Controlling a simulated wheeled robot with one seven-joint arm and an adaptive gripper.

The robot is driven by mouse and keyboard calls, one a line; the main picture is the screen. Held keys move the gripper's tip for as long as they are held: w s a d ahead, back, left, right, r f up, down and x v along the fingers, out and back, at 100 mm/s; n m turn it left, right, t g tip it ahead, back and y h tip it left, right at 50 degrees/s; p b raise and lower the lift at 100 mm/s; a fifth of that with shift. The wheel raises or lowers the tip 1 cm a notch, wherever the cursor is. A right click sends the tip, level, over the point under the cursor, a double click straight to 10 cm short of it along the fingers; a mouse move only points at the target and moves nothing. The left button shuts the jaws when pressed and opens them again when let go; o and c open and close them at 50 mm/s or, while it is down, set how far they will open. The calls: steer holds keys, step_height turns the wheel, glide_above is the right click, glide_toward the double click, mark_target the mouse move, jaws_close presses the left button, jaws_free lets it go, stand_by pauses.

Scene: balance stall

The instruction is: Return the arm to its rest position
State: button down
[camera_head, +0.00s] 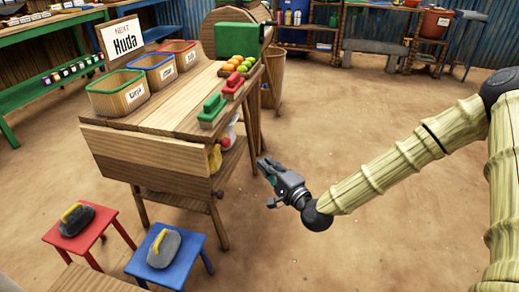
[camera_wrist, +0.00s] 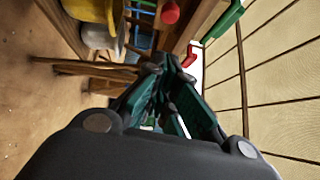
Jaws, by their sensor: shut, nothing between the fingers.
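My gripper (camera_head: 272,180) is at the end of my bamboo-like arm, in the air to the right of the wooden stall table (camera_head: 140,155) in the head view. Its fingers are shut with nothing between them. In the wrist view my gripper (camera_wrist: 160,85) shows dark green and black fingers, close together. My arm reaches in from the right edge of the head view, bent at an elbow near the top right. No object touches the gripper.
On the table stand green, blue and red-rimmed bins (camera_head: 118,95), a sign (camera_head: 121,38), and red and green blocks (camera_head: 212,110). Red (camera_head: 60,240) and blue (camera_head: 150,270) stools hold weights with yellow handles. Open dirt floor (camera_head: 350,130) lies right of the table.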

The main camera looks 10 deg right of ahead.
steer(key=s+a+f+n+g+h, duration=0.1)
steer(key=s+f+n+g, duration=0.3)
steer(key=s+f, duration=0.65)
steer(key=s+f+n+g+h, duration=0.2)
steer(key=s+f+g, duration=0.4)
steer(key=f, duration=0.8)
steer(key=s+d+f+n+g+h, duration=0.2)
steer(key=s+d+f, duration=0.15)
steer(key=s, duration=0.55)
steer(key=s+d+f+n+g+h, duration=0.25)
steer(key=s+d, duration=0.25)
steer(key=s, duration=0.3)
steer(key=s+d+f+n+g+h, duration=0.15)
steer(key=s+d+f, duration=0.25)
steer(key=s, duration=0.5)
step_height(320, 180, up, 28)
steer(key=p, duration=2.8)
steer(key=shift+d+n+g+y, duration=0.15)
steer(key=shift+n+g+y, duration=0.15)
steer(key=shift+n, duration=0.1)
